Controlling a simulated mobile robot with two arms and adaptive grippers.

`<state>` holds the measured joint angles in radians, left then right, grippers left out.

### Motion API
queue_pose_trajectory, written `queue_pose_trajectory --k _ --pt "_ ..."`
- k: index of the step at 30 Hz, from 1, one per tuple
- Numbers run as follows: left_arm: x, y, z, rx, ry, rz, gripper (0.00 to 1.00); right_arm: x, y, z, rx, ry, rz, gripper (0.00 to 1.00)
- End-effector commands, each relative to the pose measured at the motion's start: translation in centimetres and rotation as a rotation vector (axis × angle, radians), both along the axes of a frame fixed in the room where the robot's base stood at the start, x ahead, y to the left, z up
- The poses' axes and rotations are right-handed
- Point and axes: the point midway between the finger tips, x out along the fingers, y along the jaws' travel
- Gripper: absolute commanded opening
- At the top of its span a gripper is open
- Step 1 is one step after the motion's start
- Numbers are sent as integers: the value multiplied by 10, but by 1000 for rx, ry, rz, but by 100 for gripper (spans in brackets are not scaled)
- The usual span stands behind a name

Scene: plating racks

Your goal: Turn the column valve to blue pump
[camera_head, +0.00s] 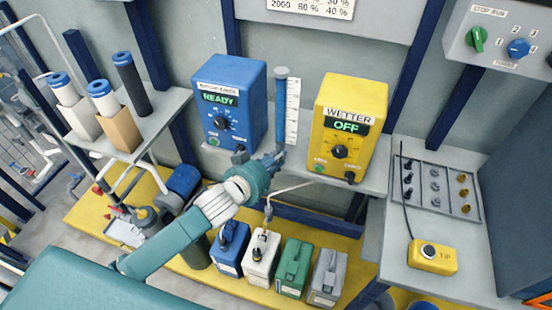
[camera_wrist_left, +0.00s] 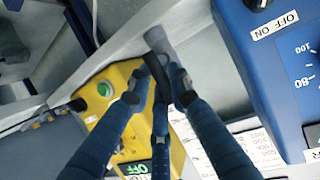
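The column (camera_head: 282,112) is a slim blue upright with a grey cap, beside a white scale strip, between the blue pump (camera_head: 228,100) reading READY and the yellow WETTER box (camera_head: 348,125) reading OFF. My left gripper (camera_head: 278,157) is at the column's foot and hides the valve there in the head view. In the left wrist view a dark lever-like part (camera_wrist_left: 156,70) on a grey tube (camera_wrist_left: 158,40) lies between my gripper's fingertips (camera_wrist_left: 160,82). The fingertips stand apart on either side of it; I cannot tell if they touch it. My right gripper is not in view.
Blue, white, green and grey canisters (camera_head: 327,276) stand on the yellow platform below. A shelf (camera_head: 150,125) with blue-topped cartridges is at left. A panel of connectors (camera_head: 437,188) and a yellow TIP box (camera_head: 432,256) are at right. A pipe runs beside the gripper.

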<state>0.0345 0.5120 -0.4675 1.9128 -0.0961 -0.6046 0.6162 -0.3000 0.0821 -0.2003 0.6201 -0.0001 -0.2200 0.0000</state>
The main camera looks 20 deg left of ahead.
Motion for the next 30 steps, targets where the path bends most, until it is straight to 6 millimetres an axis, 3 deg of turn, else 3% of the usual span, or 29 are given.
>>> queue_pose_trajectory --k 14,30 --pt "0 -2 2 49 -1 1 0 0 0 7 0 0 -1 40" --pt "-1 -13 -4 476 -13 1 0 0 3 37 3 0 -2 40"
